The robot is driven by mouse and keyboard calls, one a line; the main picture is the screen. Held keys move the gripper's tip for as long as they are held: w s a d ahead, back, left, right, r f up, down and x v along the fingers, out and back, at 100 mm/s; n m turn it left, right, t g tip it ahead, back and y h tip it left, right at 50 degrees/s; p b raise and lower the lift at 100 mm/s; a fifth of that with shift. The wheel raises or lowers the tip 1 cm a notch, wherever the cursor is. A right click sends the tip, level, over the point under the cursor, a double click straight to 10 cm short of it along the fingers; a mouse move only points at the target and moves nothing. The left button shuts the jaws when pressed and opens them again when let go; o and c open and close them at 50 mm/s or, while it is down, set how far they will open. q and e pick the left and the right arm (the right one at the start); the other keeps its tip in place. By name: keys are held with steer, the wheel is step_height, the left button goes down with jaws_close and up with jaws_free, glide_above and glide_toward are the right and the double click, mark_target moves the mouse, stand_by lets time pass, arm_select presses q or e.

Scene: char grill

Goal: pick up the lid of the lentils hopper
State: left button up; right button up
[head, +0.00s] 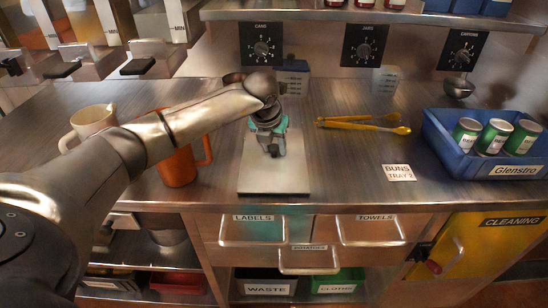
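Several dispensing hoppers stand along the wall at the top left, cut off by the upper edge; one holds orange contents (82,22) and has a white strip marked MIN. I cannot tell which hopper holds lentils, and no hopper lid shows. My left arm reaches across the counter, with its gripper (272,150) pointing down over a pale square plate (275,178), well to the right of and below the hoppers. The fingers are small and partly hidden by the wrist, so their opening is unclear. My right gripper is out of view.
An orange jug (177,165) and a cream jug (93,120) stand beside my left arm. Yellow tongs (362,124) lie right of the plate. A blue tray (455,153) of green-labelled cans sits at the right. The counter's middle right is mostly clear.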

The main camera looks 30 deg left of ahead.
arm_select(q)
jaws_close()
steer(key=shift+r, duration=0.1)
stand_by(0.3)
